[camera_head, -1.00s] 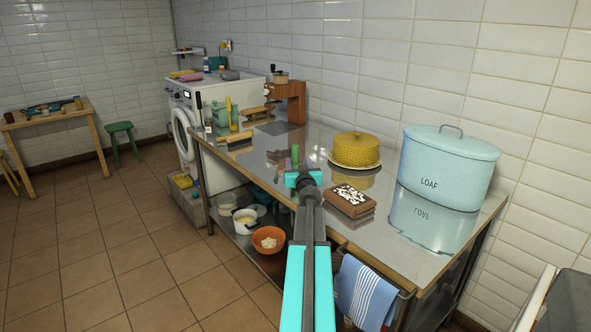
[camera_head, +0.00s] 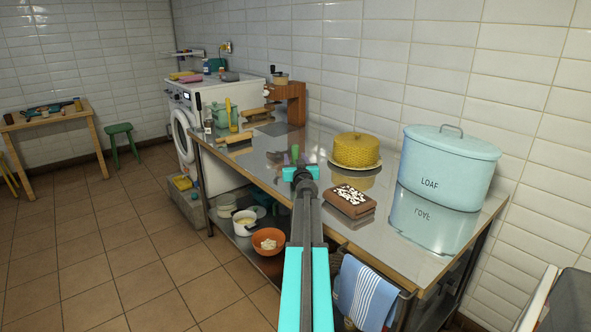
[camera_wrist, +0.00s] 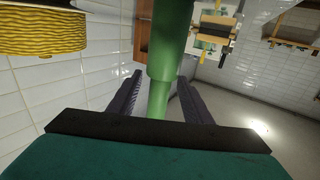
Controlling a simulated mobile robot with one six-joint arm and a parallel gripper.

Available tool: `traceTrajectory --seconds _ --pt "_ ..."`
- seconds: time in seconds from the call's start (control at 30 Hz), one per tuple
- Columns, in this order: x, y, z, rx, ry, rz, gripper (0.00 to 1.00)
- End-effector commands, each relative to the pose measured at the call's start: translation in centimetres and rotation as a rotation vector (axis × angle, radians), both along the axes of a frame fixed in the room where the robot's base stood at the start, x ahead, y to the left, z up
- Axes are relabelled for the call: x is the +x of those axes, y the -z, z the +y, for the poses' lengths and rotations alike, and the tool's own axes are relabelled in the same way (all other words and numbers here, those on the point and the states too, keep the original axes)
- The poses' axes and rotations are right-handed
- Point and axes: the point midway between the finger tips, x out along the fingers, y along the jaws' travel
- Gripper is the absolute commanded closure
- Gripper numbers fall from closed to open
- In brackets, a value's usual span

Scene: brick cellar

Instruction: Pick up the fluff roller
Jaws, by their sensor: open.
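A green upright handle-like piece (camera_head: 295,153), which I take to be the fluff roller, shows just beyond my gripper (camera_head: 301,174) on the steel worktop. My arm hides its lower part. In the wrist view the green shaft (camera_wrist: 174,40) runs down between my two dark fingers (camera_wrist: 160,82), thick above and thinner below. The fingers stand apart on either side of it, with a visible gap at the right; whether either touches it I cannot tell. The roller's head cannot be made out clearly.
A brown cake-like block (camera_head: 349,201), a yellow woven dome on a plate (camera_head: 356,150) and a blue LOAF bin (camera_head: 449,165) stand right of my gripper. A rolling pin (camera_head: 236,139) and bottles are at the worktop's far left. The front middle strip is clear.

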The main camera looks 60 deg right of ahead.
Motion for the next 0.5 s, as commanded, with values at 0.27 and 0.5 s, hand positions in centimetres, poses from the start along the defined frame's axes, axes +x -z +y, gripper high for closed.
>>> traceTrajectory --seconds 0.27,0.5 --pt "0.02 0.0 0.02 0.0 0.0 0.0 0.69" --pt "0.03 -0.01 0.03 0.0 -0.001 0.0 0.95"
